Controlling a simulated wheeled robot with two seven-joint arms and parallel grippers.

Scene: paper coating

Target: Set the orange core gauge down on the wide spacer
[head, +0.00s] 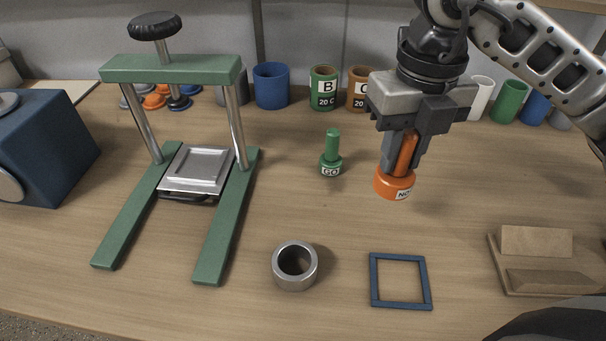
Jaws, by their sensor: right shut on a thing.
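The orange core gauge (395,186) has a thick round base with a white label reading "NO" and a narrower handle. My right gripper (405,155) is shut on its handle and holds it upright. Whether its base touches the table is hard to tell. A flat, blue, open square frame (429,285) lies on the table in front of the gauge and seems to be the wide spacer. It is apart from the gauge, and nothing lies on it. My left gripper is out of view.
A green gauge (331,160) labelled "GO" stands left of the orange one. A steel ring (295,265) stands left of the frame. A green press (228,215) is at left, a wooden stand (537,242) at right. Several coloured cups (271,86) line the back.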

